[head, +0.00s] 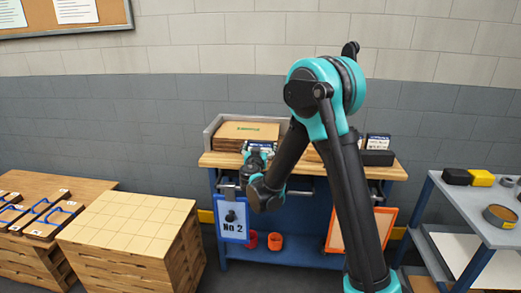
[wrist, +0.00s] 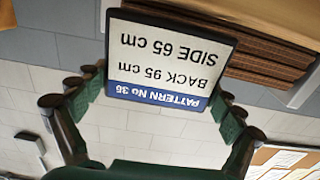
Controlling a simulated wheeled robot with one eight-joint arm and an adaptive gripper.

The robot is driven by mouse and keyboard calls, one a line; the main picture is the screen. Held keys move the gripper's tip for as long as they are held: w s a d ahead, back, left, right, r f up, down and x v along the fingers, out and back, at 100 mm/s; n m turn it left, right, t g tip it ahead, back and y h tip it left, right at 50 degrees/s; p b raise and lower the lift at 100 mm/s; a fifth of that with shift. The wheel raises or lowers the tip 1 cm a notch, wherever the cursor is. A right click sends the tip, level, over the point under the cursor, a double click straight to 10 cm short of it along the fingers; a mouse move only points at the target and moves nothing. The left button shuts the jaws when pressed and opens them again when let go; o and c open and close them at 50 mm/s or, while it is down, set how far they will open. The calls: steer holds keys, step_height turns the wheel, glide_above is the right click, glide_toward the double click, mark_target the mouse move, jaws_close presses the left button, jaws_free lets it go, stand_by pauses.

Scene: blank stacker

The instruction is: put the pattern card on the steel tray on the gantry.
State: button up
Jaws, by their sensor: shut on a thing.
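The pattern card (wrist: 165,68) is a dark-edged white card with a blue band reading "PATTERN No 36", "BACK 95 cm", "SIDE 65 cm". It appears upside down in the wrist view, between the fingers of my gripper (wrist: 158,93), which is shut on it. In the head view the card (head: 260,147) shows small and partly hidden above my gripper (head: 257,158), in front of the brown sheets. I cannot tell for sure which part is the gantry or its steel tray; a grey metal-walled holder (head: 211,131) stands at the bench's left.
Brown sheets (head: 248,131) lie in the holder on the blue workbench (head: 275,255). Another small card (head: 378,141) stands by a black box (head: 378,158) at the bench's right. A tile-topped stack (head: 125,222) is left, a grey cart (head: 465,215) right. My arm hides the bench's middle.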

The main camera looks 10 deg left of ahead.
step_height(320, 180, up, 19)
stand_by(0.4)
steer(key=shift+f, duration=0.1)
